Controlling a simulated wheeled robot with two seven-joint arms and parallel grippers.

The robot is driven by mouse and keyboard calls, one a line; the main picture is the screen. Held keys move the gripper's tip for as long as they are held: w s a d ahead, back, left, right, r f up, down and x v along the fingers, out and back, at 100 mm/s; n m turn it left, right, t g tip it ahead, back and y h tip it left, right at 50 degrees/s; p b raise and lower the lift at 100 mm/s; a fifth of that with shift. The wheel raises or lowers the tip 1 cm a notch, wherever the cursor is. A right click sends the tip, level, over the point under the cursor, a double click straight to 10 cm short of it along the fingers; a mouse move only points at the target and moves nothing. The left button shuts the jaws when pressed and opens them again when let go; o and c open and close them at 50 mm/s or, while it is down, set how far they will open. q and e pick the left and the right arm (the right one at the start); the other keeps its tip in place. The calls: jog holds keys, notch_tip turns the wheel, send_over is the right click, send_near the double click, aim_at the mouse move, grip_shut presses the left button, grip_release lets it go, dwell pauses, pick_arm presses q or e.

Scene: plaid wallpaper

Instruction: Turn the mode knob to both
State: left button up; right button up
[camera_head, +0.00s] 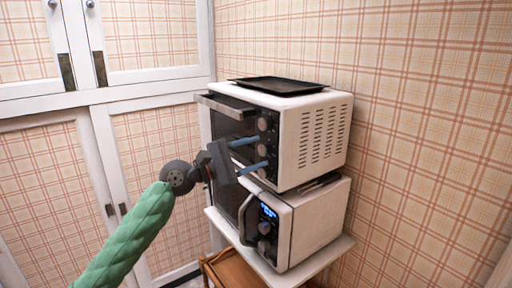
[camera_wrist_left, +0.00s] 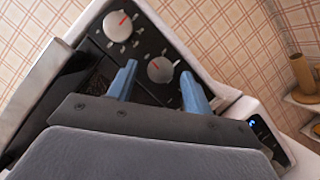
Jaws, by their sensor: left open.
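A white toaster oven (camera_head: 319,133) with a dark front panel carries a column of round grey knobs. In the left wrist view, an upper knob (camera_wrist_left: 118,24) has a red mark near its middle, tilted to the upper right. A lower knob (camera_wrist_left: 160,69) has a red mark toward its upper left. I cannot read the labels, so which one is the mode knob is unclear. My left gripper (camera_head: 262,153) is open, its blue fingers pointing at the panel. In the wrist view, its fingertips (camera_wrist_left: 159,72) flank the lower knob; contact cannot be told. My right gripper is out of view.
A black tray (camera_head: 278,85) lies on top of the oven. The oven stands on a white microwave (camera_head: 318,218) with a lit blue display, on a white-topped stand (camera_head: 336,247). The oven door's handle (camera_head: 224,104) juts out left of the panel. White cabinet doors (camera_head: 150,150) are behind.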

pick_arm(q)
jog(key=shift+w+d+r, duration=0.1)
jog(key=shift+d, duration=0.35)
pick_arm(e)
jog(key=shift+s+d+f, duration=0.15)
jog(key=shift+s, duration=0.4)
pick_arm(q)
jog(key=c, duration=1)
jog(key=shift+o, duration=0.2)
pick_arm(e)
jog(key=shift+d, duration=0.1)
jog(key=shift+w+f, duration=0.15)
